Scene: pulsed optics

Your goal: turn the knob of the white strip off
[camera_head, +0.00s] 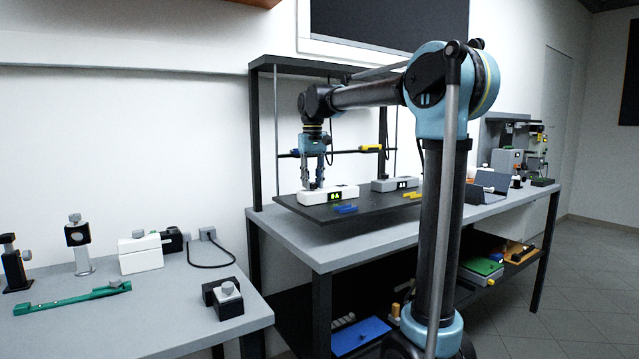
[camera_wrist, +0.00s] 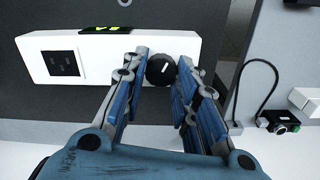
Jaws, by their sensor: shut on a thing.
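The white strip (camera_head: 342,197) lies on a dark board on the workbench in the head view. It also shows in the wrist view (camera_wrist: 205,46), with a dark socket (camera_wrist: 62,63) at its left end and a lit green display (camera_wrist: 105,30) on its far edge. In the head view the display reads something like "6A". The round black knob (camera_wrist: 160,69) with a white mark is at the strip's near side, right of the middle in the wrist view. My gripper (camera_wrist: 160,76) points down at the strip, its blue fingers on both sides of the knob and shut on it.
A grey box with a display (camera_head: 396,184) stands on the board to the right. Blue pieces (camera_head: 346,209) and yellow pieces (camera_head: 412,195) lie in front. A rod with a yellow piece (camera_head: 370,148) crosses behind my gripper. Optics parts stand on the left table (camera_head: 190,320).

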